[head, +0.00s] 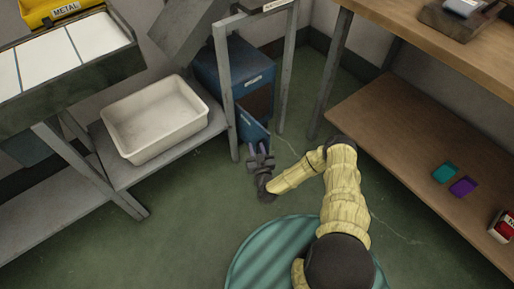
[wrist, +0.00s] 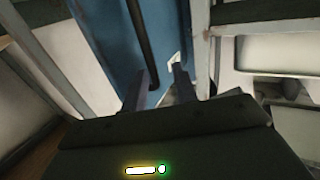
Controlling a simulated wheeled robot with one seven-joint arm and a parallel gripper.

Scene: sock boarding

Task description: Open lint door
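The blue lint cabinet (head: 222,68) stands under the grey frame at the back. Its lower door (head: 251,127) is swung partly out, and a dark opening shows beside it. My gripper (head: 260,148) is low, right at the outer end of this door. In the wrist view, my gripper (wrist: 160,88) has its two fingers apart, with a blue panel (wrist: 112,45) running beyond them. A dark upright bar (wrist: 141,40) and a small white label (wrist: 174,58) show near the fingertips. I cannot tell whether a finger touches the door.
A metal frame leg (head: 288,70) stands right of the cabinet. Another leg (head: 226,95) stands at its left. A white bin (head: 155,118) rests on a low shelf at left. A wooden bench (head: 425,150) fills the right side. Green floor (head: 190,235) is clear in front.

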